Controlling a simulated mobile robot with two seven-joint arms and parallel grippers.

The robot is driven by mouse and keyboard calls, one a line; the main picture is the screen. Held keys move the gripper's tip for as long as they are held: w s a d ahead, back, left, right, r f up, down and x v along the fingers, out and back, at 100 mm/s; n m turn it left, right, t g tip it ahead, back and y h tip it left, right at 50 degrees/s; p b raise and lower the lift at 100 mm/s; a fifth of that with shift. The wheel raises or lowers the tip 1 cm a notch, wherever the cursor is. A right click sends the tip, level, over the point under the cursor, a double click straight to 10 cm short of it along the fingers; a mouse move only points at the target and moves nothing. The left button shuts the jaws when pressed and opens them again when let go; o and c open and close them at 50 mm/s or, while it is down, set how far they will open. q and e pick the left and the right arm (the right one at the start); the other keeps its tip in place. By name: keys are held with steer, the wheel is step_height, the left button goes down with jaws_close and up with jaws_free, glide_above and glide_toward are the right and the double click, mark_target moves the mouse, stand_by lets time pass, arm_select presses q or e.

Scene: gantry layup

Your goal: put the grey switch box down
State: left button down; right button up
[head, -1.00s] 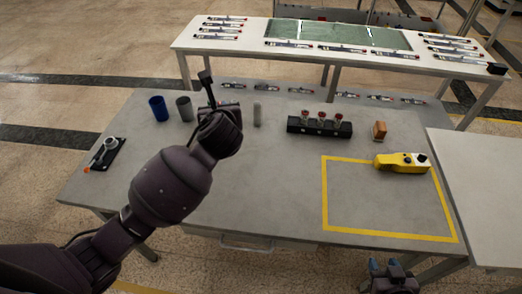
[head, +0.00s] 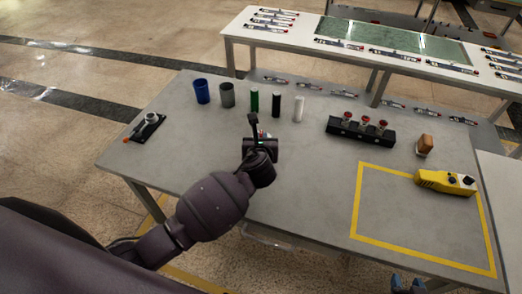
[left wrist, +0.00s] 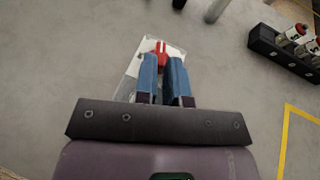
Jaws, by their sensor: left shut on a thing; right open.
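The grey switch box (left wrist: 132,68), pale with a red part on it, shows in the left wrist view between and beyond the blue fingertips. My left gripper (left wrist: 166,72) is shut on it. The fingers and the wrist hide part of the box. In the head view my left gripper (head: 262,138) is over the middle of the grey table (head: 315,185), and the box is mostly hidden behind it. I cannot tell whether the box touches the table. My right gripper (head: 408,286) is at the bottom edge of the head view, mostly cut off.
A blue cup (head: 201,92), a grey cup (head: 227,95) and several cylinders stand behind. A black block with red-topped parts (head: 360,130) is at the right. A yellow-taped square (head: 420,220) has a yellow device (head: 445,182) at its far right corner. The table front is clear.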

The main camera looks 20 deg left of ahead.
arm_select(q)
steer(key=shift+f, duration=0.45)
step_height(320, 180, down, 4)
steer(key=shift+r+b, duration=0.15)
steer(key=shift+b, duration=0.35)
steer(key=shift+r, duration=0.1)
steer(key=c, duration=1.2)
jaws_free()
